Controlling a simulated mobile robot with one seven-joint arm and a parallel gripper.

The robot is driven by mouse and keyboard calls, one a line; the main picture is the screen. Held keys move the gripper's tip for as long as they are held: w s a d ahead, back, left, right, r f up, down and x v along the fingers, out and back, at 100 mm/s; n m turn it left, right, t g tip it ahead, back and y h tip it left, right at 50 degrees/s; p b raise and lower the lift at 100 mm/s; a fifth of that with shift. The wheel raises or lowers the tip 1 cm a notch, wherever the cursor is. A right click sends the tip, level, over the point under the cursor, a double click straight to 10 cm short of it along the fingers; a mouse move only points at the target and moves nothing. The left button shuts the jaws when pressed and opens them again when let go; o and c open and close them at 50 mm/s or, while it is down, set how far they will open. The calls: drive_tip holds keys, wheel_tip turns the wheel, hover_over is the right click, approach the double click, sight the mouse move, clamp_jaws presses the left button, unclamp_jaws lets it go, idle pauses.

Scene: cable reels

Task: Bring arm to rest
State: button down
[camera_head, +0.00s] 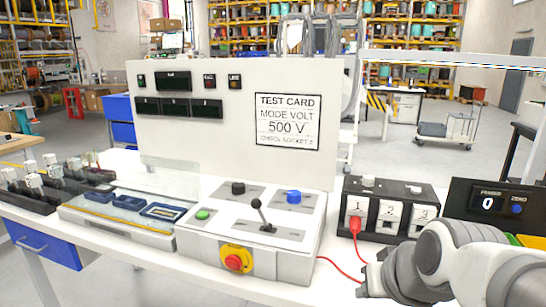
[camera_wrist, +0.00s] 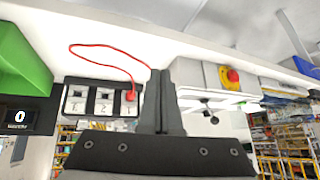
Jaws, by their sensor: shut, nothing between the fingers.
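My gripper (camera_wrist: 158,95) shows in the wrist view with its two dark fingers together and nothing between them. In the head view my arm reaches in from the lower right, and its end is low in front of the bench, to the right of the white control box (camera_head: 255,220). A red lead (camera_head: 340,270) runs from the box's front toward a red plug (camera_head: 355,225) in the socket marked 1 on the black socket block (camera_head: 385,240). The lead (camera_wrist: 110,50) also shows in the wrist view, apart from the plug (camera_wrist: 130,95) only along its loop.
A white panel with a test card (camera_head: 287,121) stands behind the control box. A black display (camera_head: 487,203) reading 0 is on the right. Blue trays (camera_head: 120,203) and several bulb-like parts (camera_head: 35,180) are on the left. Open floor lies behind the bench.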

drive_tip(key=s+a+g, duration=0.1)
drive_tip(key=s+g, duration=0.1)
drive_tip(key=s, duration=0.6)
wheel_tip(320, 180, up, 15)
drive_tip(key=p, duration=1.5)
drive_tip(key=shift+w+h, duration=0.3)
drive_tip(key=shift+h, duration=0.1)
drive_tip(key=shift+f, duration=0.1)
